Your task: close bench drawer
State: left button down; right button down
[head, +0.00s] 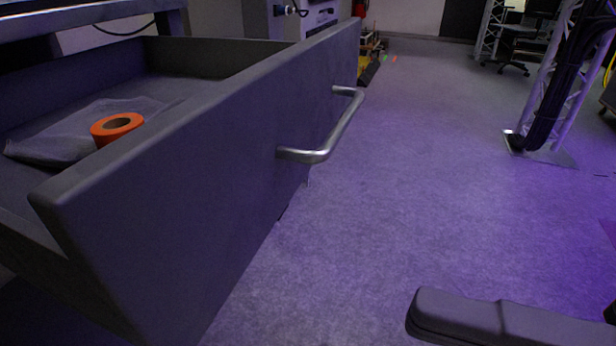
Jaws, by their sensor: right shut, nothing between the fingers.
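The bench drawer (190,170) stands pulled out on the left, its dark grey front panel facing right. A silver bar handle (328,143) is fixed to that front. Inside lie an orange tape roll (117,125) and a crumpled clear plastic bag (65,140). My right gripper (428,312) reaches in from the lower right corner as a dark grey shape. It is shut and empty, apart from the drawer and well below and right of the handle. My left gripper is not in view.
The bench edge (80,14) runs above the drawer at the upper left. A truss post (555,90) with dark cables stands on a base plate at the right. An office chair (520,45) is far back. The floor (430,170) between drawer and truss is clear.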

aim_at(207, 246)
jog(key=x, duration=1)
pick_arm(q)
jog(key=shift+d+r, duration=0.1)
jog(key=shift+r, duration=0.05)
pick_arm(e)
jog(key=shift+w+a, duration=0.2)
jog(key=shift+a, duration=0.45)
jog(key=shift+a, duration=0.1)
